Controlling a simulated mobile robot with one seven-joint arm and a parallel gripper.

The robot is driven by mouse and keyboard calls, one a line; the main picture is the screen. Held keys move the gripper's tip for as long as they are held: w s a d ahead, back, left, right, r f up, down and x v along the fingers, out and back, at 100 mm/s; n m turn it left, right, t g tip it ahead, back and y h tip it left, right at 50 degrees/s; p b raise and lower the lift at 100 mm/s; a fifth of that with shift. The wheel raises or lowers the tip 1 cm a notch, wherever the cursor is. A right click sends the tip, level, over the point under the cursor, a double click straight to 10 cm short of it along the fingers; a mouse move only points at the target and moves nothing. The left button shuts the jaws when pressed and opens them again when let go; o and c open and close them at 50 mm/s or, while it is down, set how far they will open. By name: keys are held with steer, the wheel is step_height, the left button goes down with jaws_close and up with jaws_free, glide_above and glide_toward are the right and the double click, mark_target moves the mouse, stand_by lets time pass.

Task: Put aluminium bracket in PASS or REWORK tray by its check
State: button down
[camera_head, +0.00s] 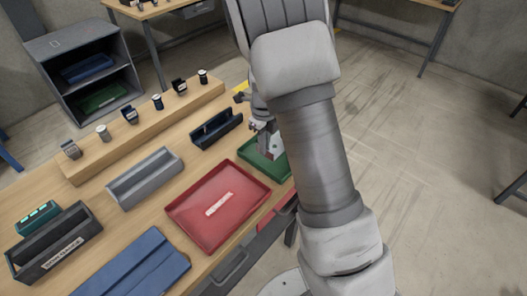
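The green tray (246,153) lies near the table's right edge, with my arm covering its right part. The red tray (186,212) lies left of it and nearer, with a white label whose text I cannot read. My gripper (263,130) is low over the far side of the green tray, partly hidden by my arm. A light grey piece with small dark spots (275,144), probably the aluminium bracket, shows just below it. I cannot tell whether this piece is held or rests in the tray. The red tray looks empty but for its label.
A grey trough (145,178) and a dark blue holder (216,129) stand behind the trays. Several small items line a wooden ledge (140,132). A dark labelled bin (55,245) and a blue tray (133,268) are at near left. A grey shelf unit (74,42) stands beyond.

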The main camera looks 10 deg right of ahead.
steer(key=shift+w+f, duration=0.35)
steer(key=shift+w, duration=0.25)
steer(key=shift+w+f, duration=0.35)
steer(key=shift+w, duration=0.2)
steer(key=shift+f, duration=2)
steer(key=shift+f, duration=0.6)
steer(key=c, duration=1.1)
jaws_free()
steer(key=shift+o, duration=0.2)
